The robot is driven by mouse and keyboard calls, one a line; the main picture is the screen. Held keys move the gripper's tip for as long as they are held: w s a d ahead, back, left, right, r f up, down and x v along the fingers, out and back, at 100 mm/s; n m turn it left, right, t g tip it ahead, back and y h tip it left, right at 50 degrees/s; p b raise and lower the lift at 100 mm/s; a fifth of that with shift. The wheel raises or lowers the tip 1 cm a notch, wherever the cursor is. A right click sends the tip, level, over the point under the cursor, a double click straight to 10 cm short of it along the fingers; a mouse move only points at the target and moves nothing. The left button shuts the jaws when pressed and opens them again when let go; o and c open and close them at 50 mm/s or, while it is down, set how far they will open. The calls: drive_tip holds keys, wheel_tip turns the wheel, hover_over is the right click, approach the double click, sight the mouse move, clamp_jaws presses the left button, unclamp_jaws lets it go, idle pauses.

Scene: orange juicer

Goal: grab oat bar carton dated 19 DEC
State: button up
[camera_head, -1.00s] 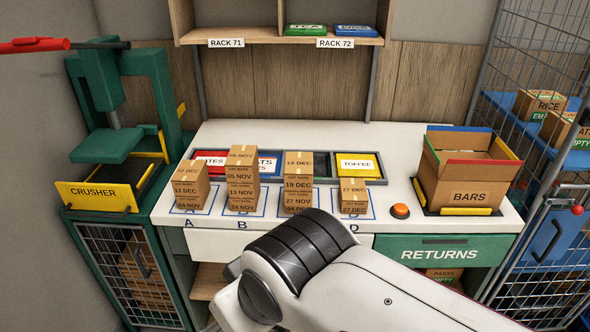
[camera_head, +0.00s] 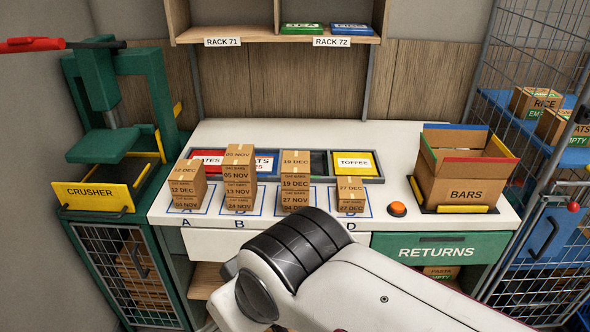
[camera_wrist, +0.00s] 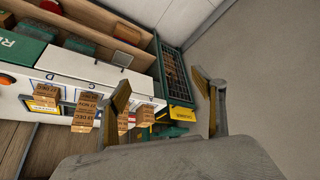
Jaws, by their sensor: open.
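Brown oat bar cartons stand in several stacks on the white counter. The carton reading 19 DEC (camera_head: 296,184) is on top of the stack over mark C, with cartons reading 27 NOV and 04 DEC under it. Stack A (camera_head: 187,188) is topped by a carton reading 12 DEC, stack B (camera_head: 239,178) by 05 NOV, and stack D (camera_head: 351,194) by 27 DEC. In the wrist view my gripper (camera_wrist: 160,85) is open and empty, tilted, its fingers apart from the stacks. The head view shows my arm link in front of the counter, with the gripper hidden.
An open BARS box (camera_head: 466,190) stands at the counter's right, beside an orange button (camera_head: 397,209). The green crusher (camera_head: 100,160) is at the left. Label bins (camera_head: 357,164) lie behind the stacks, and a rack shelf (camera_head: 280,38) hangs above. A wire cage cart (camera_head: 540,130) stands at right.

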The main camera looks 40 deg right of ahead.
sight(298, 174)
drive_tip(key=shift+o, duration=0.6)
drive_tip(key=w+d+f+m+h, duration=0.4)
drive_tip(key=w+d+f+m, duration=0.3)
drive_tip(key=w+d+f, duration=1.2)
drive_tip(key=w+d+r+m+t+h, duration=0.1)
drive_tip(key=d+t+h, duration=0.1)
drive_tip(key=d, duration=0.3)
drive_tip(key=w+d+r+t+h, duration=0.1)
drive_tip(key=d+h, duration=0.1)
drive_tip(key=d, duration=0.4)
drive_tip(key=d+r+t+h, duration=0.1)
drive_tip(key=r, duration=0.3)
drive_tip(key=w+d+r+t+h, duration=0.1)
drive_tip(key=r+h, duration=0.1)
drive_tip(key=r, duration=0.1)
drive_tip(key=d+r+m+t+h, duration=0.1)
drive_tip(key=r, duration=0.3)
drive_tip(key=shift+w+d+r+t, duration=0.15)
drive_tip(key=shift+d+r+t, duration=0.15)
drive_tip(key=shift+r+t, duration=0.1)
drive_tip(key=shift+r+h, duration=0.4)
drive_tip(key=shift+r, duration=0.1)
